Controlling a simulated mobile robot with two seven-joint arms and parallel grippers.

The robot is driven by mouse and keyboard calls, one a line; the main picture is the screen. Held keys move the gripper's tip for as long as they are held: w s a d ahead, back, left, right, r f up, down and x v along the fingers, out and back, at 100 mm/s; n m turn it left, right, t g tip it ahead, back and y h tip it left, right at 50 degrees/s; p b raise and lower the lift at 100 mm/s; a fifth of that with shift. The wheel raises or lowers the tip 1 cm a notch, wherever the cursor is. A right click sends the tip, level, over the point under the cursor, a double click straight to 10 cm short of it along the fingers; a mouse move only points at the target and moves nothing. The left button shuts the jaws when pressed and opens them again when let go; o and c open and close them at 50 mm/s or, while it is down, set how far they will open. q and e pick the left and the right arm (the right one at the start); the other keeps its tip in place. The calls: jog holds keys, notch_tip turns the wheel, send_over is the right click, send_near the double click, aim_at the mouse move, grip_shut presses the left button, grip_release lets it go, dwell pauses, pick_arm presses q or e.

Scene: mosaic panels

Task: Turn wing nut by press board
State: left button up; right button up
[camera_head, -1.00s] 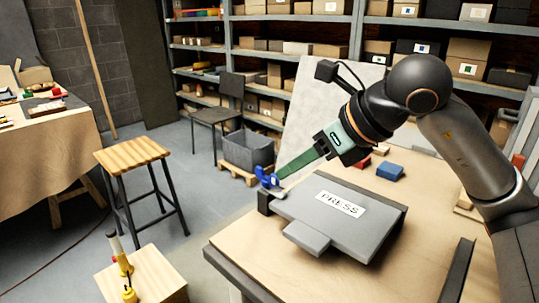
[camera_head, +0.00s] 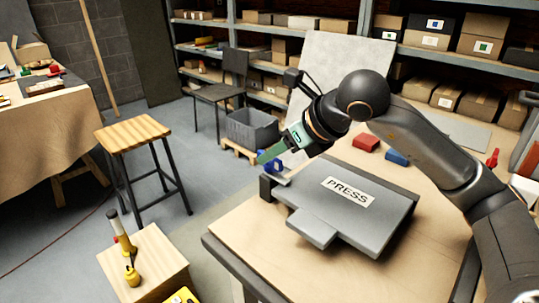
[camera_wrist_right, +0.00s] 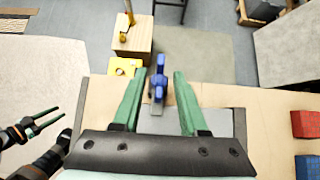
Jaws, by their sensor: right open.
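The grey press board (camera_head: 309,235) with a white PRESS label lies on the wooden table top. The blue wing nut (camera_head: 273,167) is at the board's far left corner, by a dark block (camera_head: 265,188). My right gripper (camera_head: 266,156) is open with green fingers, just above and beside the nut in the head view. In the right wrist view the wing nut (camera_wrist_right: 158,84) shows in the gap between the two fingers, with no visible contact. My left gripper (camera_wrist_right: 60,113) shows at the left edge of the wrist view, its thin green fingers apart and empty.
Red block (camera_head: 366,142) and blue block (camera_head: 397,157) lie behind the board. A pale upright panel (camera_head: 345,75) stands behind the table. A wooden box (camera_head: 150,265) with yellow items and a stool (camera_head: 133,132) stand to the left. The table front is clear.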

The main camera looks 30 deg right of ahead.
jog(key=shift+x, duration=1.25)
grip_shut()
